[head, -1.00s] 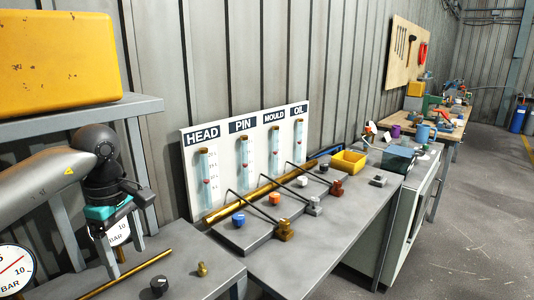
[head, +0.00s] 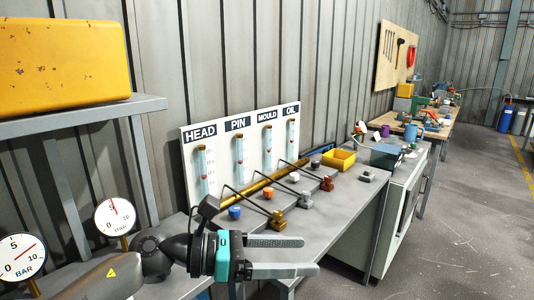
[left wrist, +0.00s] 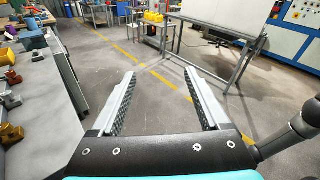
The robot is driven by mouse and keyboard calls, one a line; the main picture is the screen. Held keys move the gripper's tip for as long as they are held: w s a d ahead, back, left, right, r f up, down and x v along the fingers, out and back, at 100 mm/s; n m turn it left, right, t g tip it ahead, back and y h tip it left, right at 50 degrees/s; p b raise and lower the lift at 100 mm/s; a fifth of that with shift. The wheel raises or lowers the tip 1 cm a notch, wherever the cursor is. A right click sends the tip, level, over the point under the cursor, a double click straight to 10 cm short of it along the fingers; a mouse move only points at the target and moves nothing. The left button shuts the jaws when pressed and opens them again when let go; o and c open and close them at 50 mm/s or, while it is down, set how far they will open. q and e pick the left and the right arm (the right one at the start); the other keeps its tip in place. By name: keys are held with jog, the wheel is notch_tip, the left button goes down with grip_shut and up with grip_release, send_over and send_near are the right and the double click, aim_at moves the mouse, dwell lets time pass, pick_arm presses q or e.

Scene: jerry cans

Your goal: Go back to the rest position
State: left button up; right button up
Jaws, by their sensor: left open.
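My left gripper (head: 285,256) reaches in from the lower left of the head view, pointing right, above the front edge of the grey bench. Its two fingers are apart with nothing between them. In the left wrist view the open fingers (left wrist: 158,102) have only bare floor between them. My right gripper does not show in either view.
A grey bench (head: 335,208) holds a labelled gauge board (head: 218,158), lever valves and a yellow bin (head: 339,160). Two dial gauges (head: 115,217) stand at the left. A yellow box (head: 62,62) sits on a shelf. The floor (head: 460,220) to the right is clear.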

pick_arm(q)
jog(key=w+a+r+n+t+y, duration=0.1)
jog(key=w+a+r+n+t, duration=0.15)
jog(key=n+t, duration=0.6)
jog(key=w+a+r+n+t, duration=0.1)
jog(key=a+r+n+t, duration=0.15)
jog(key=n+t, duration=0.65)
jog(key=s+a+f+n+g+y, duration=0.1)
jog(key=a+f+n+g+y, duration=0.1)
jog(key=a+f+n+y, duration=0.7)
jog(key=s+a+f+n+g+y, duration=0.1)
jog(key=a+f+n+g+y, duration=0.15)
jog(key=f+n+y, duration=0.75)
jog(key=s+a+f+n+g+h, duration=0.2)
jog(key=s+f+n+g, duration=0.4)
jog(key=s, duration=0.5)
jog(key=s+a+f+n+g+h, duration=0.2)
jog(key=s+f+n+g, duration=0.45)
jog(key=s, duration=0.55)
notch_tip(320, 180, down, 22)
jog(key=s+b, duration=0.1)
jog(key=s+a+f+g+b, duration=0.1)
jog(key=s+a+f, duration=0.1)
jog(key=s+f, duration=1.3)
jog(key=shift+s+a+f+m+g, duration=0.15)
jog(key=shift+s+f+m+g, duration=0.05)
jog(key=shift+s+m+g, duration=0.15)
